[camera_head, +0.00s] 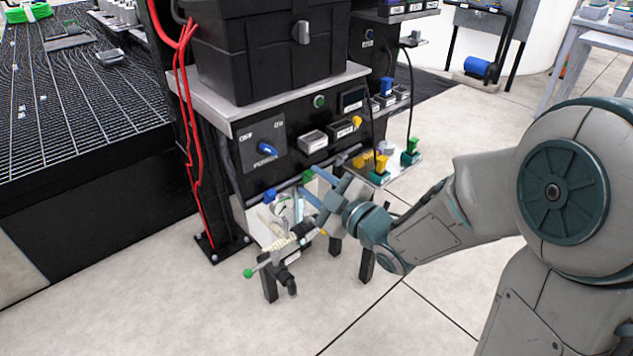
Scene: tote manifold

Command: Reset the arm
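My arm reaches in from the right side of the head view. My gripper (308,180) is at the front of the black control station (222,157), close to its lower shelf. A pale fixture with hoses and a green-tipped handle (276,258) lies just below and left of the fingers. My wrist hides part of the station's lower front. I cannot tell whether the fingers touch the station.
A black tote (265,55) stands on the station's grey top (232,112). Red cables (190,130) run down its left side. Small bins and coloured connectors (381,165) sit on shelves to the right. The tiled floor (150,300) in front is clear.

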